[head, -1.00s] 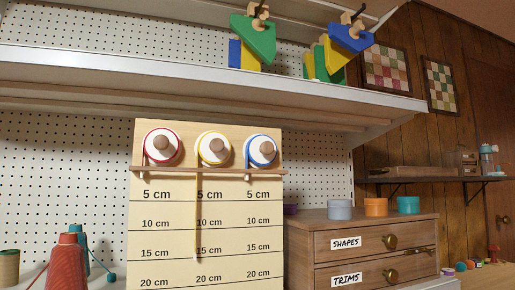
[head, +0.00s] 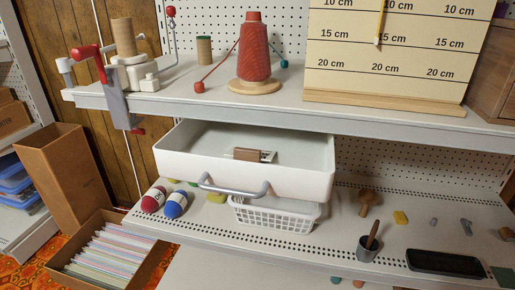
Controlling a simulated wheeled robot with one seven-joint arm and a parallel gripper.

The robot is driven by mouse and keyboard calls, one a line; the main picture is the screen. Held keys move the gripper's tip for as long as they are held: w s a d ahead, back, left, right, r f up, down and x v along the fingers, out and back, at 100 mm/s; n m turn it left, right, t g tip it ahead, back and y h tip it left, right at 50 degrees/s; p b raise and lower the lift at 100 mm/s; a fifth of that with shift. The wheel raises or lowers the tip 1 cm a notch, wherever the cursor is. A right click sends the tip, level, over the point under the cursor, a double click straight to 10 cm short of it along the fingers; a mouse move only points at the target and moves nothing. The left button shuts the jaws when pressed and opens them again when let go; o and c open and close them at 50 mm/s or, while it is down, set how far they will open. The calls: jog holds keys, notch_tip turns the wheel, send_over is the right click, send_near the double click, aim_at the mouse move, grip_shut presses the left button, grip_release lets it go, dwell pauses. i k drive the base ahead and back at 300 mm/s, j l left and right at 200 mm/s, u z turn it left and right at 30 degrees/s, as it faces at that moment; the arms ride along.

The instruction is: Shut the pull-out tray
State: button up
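The white pull-out tray (head: 300,182) hangs under the middle shelf and is pulled out, its open top showing. It has a grey bar handle (head: 234,190) along its front. A small brown block with a pale, marked piece (head: 254,155) lies inside on the tray floor. The back of the tray passes under the shelf edge, so its rear is hidden. My gripper is not in view.
A white basket (head: 277,215) stands on the lower shelf just below the tray. Yarn balls (head: 175,204) lie left of it. A tall brown bin (head: 62,175) and a box of cards (head: 110,252) stand at left. A clamped winder (head: 118,75) overhangs the shelf above.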

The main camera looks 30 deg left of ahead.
aim_at(303, 166)
jog(key=u, duration=1.7)
